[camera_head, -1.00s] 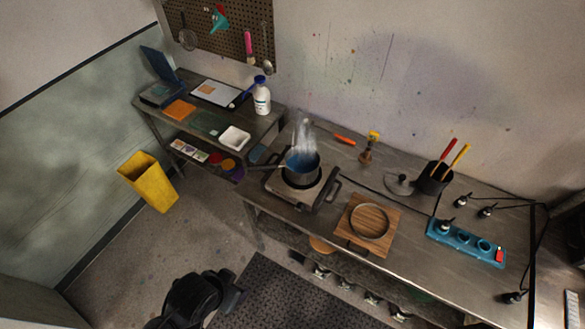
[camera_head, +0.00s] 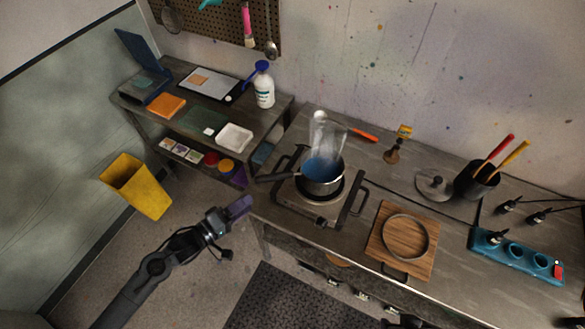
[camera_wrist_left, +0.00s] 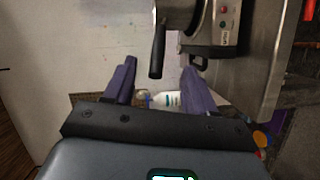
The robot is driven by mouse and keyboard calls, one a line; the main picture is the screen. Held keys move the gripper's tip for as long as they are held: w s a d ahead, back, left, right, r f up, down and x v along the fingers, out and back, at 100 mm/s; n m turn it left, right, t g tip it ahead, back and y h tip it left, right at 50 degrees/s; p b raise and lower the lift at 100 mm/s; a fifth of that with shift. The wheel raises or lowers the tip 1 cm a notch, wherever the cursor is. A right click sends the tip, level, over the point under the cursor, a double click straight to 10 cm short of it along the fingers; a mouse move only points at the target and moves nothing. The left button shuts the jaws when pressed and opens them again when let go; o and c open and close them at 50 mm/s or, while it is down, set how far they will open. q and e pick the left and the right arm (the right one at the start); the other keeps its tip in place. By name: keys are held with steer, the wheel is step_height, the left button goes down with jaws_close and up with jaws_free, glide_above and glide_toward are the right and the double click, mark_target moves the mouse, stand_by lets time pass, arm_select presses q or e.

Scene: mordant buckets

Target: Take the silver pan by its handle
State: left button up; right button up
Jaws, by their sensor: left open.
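The silver pan (camera_head: 322,188) stands on the hot plate, with blue liquid inside and steam rising. Its dark handle (camera_head: 277,177) points left, out over the counter's left end. My left gripper (camera_head: 243,205) is left of and nearer than the handle, apart from it, with purple fingers. In the left wrist view the fingers of the left gripper (camera_wrist_left: 158,75) are spread and empty. The handle (camera_wrist_left: 158,50) shows ahead, between the finger lines, and part of the pan (camera_wrist_left: 178,12) is at the top edge. My right gripper is not in view.
The hot plate (camera_head: 318,208) has black side handles. A wooden board (camera_head: 384,252) with a ring lies to its right. A white bottle (camera_head: 264,92) stands on the side table behind. A yellow bin (camera_head: 137,187) is on the floor at left. Floor below my left gripper is clear.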

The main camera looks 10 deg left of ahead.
mark_target(271, 179)
arm_select(q)
steer(key=shift+m, duration=0.4)
steer(key=w, duration=0.2)
steer(key=w+d+b, duration=0.1)
steer(key=w, duration=0.3)
steer(key=shift+d+f, duration=0.2)
steer(key=shift+d, duration=0.15)
steer(key=shift+x, duration=3.05)
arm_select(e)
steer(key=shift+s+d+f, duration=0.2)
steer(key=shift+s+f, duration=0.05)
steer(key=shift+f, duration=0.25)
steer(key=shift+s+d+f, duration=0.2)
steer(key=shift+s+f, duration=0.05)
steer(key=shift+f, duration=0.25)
arm_select(q)
steer(key=shift+c, duration=0.5)
steer(key=c, duration=0.9)
steer(key=shift+r, duration=0.2)
jaws_close()
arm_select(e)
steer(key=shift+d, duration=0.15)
